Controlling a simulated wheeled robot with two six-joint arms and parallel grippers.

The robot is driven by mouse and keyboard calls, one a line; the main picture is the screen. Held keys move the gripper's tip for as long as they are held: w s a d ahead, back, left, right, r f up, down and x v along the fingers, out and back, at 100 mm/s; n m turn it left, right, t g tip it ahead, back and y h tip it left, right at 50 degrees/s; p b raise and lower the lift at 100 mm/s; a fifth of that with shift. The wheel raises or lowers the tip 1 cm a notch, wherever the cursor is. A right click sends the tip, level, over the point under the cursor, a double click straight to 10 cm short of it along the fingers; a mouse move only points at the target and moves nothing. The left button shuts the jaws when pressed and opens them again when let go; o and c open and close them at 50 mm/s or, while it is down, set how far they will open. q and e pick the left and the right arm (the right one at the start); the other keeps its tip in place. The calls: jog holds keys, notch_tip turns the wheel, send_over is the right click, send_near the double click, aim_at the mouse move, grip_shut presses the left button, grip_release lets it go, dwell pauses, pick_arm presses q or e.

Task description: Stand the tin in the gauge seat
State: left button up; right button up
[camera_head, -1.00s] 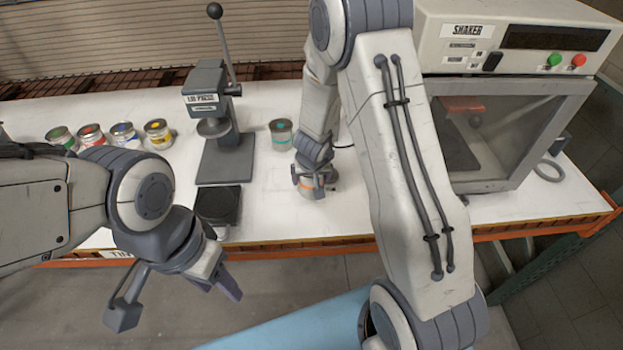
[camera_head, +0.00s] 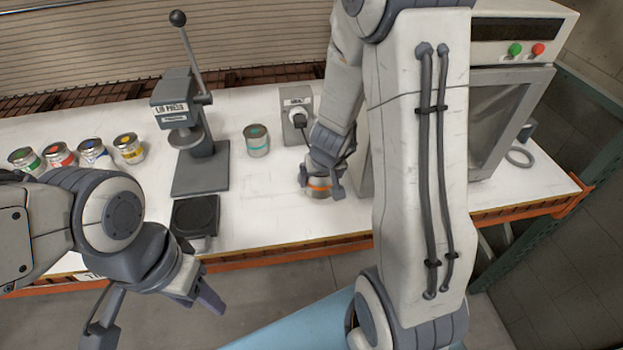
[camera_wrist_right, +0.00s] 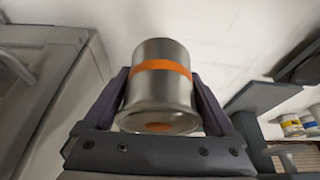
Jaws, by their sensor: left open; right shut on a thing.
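A metal tin with an orange band (camera_head: 318,187) is in my right gripper (camera_head: 322,180), over the front right part of the white bench. In the right wrist view the tin (camera_wrist_right: 158,88) sits between the two fingers, its orange-dotted lid facing the camera. I cannot tell whether its base touches the bench. My left gripper (camera_head: 160,312) is open and empty in front of the bench, left of the tin.
A teal-banded tin (camera_head: 257,142) stands left of the grey device. The lid press (camera_head: 185,120) and a black square pad (camera_head: 196,215) are further left, with several tins (camera_head: 60,156) beyond. The shaker (camera_head: 515,100) stands at right. Bare bench lies between pad and held tin.

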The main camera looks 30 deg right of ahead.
jog(key=shift+s+d+r, duration=0.75)
jog(key=shift+s+d, duration=0.05)
jog(key=shift+s, duration=0.1)
jog(key=shift+a+f, duration=0.1)
